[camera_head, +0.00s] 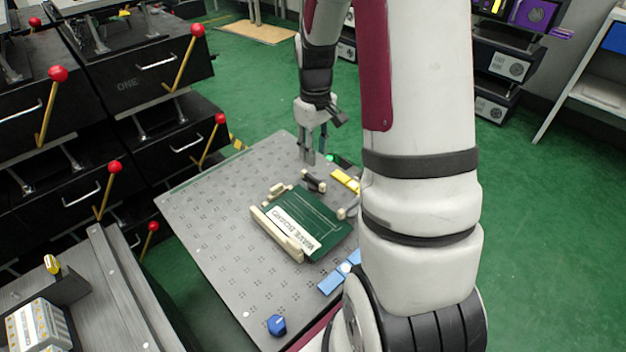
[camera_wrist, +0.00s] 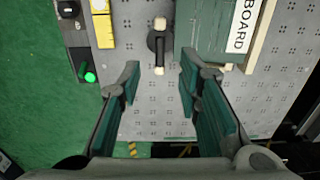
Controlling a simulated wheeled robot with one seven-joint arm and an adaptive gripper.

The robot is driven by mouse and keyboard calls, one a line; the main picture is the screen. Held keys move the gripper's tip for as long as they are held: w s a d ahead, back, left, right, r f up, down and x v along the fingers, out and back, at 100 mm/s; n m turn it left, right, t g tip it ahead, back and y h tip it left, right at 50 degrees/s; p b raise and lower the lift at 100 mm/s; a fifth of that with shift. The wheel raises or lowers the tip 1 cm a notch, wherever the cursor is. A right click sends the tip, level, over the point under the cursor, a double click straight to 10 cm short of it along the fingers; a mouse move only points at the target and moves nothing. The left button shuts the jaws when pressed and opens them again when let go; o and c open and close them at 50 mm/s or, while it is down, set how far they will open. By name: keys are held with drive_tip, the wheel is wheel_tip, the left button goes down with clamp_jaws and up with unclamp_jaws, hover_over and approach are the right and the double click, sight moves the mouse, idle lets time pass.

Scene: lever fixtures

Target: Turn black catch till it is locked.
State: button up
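The black catch (camera_head: 314,182) is a short dark bar on the grey perforated plate (camera_head: 215,215), beside the top corner of a green board. In the wrist view the catch (camera_wrist: 159,42) points up and down the picture, with a cream peg by each end. My gripper (camera_head: 317,158) hangs over the far part of the plate, near the catch. In the wrist view my gripper (camera_wrist: 160,82) is open and empty, its two fingers well apart. The catch lies ahead of the gap between them, apart from both. I cannot tell whether the catch is locked.
The green board (camera_head: 318,208), marked "BOARD", sits between cream rails (camera_head: 277,233). Yellow blocks (camera_wrist: 101,24) and a green knob (camera_wrist: 90,77) lie left of the catch in the wrist view. A blue knob (camera_head: 276,324) stands at the near edge. Black drawers with red-tipped levers (camera_head: 190,57) stand left.

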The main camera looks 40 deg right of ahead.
sight(315, 179)
wheel_tip(315, 179, down, 10)
drive_tip(key=b, duration=0.3)
drive_tip(key=shift+r+b, duration=0.15)
drive_tip(key=shift+b, duration=0.15)
clamp_jaws()
